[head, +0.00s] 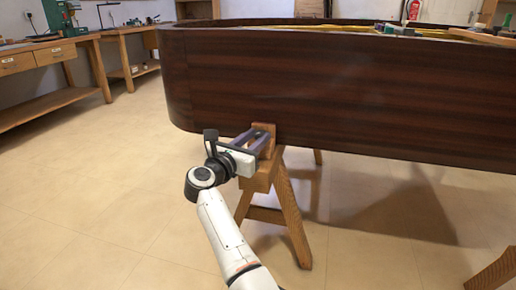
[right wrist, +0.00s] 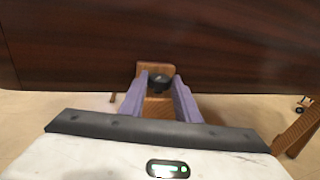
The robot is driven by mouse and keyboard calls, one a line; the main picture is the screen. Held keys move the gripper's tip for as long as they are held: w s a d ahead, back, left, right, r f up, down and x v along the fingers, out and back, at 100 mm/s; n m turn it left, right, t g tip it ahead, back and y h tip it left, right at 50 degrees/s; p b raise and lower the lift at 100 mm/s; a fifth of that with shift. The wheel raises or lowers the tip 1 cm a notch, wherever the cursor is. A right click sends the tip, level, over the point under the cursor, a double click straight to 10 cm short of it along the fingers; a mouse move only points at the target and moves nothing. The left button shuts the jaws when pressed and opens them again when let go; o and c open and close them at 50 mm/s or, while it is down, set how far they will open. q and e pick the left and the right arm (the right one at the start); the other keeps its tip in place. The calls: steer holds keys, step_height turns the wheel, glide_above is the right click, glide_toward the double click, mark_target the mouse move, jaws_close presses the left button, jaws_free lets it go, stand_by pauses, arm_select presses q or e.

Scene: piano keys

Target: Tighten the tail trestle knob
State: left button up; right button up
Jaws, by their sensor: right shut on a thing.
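The tail trestle (head: 285,205) is a wooden stand under the curved end of the dark piano case (head: 330,85). Its knob (right wrist: 161,81) is small, round and dark, and shows in the right wrist view at the trestle's upright wooden block (right wrist: 150,69). My right gripper (head: 262,136) reaches the top of the trestle, and it also shows in the right wrist view (right wrist: 160,85). Its two purple fingers are shut on the knob, one on each side. In the head view the fingers hide the knob. My left gripper is in neither view.
The piano case spans the view just above and behind the gripper. Another trestle (head: 494,272) shows at the lower right. Workbenches (head: 60,68) with tools stand at the left wall. The tiled floor (head: 100,200) to the left is clear.

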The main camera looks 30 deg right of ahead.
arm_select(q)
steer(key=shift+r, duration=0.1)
arm_select(e)
steer(key=shift+w+a+m+g+h, duration=0.15)
steer(key=shift+m+g+h, duration=0.15)
steer(key=shift+m+g, duration=0.25)
steer(key=shift+w+m+g+h, duration=0.1)
steer(key=shift+m+g+h, duration=0.25)
steer(key=shift+g, duration=0.7)
steer(key=o, duration=1)
steer(key=shift+r, duration=0.4)
arm_select(q)
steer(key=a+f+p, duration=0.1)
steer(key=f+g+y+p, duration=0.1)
steer(key=p, duration=0.1)
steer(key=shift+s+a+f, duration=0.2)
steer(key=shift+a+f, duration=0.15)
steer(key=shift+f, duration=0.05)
arm_select(e)
step_height(320, 180, up, 9)
steer(key=shift+r, duration=0.1)
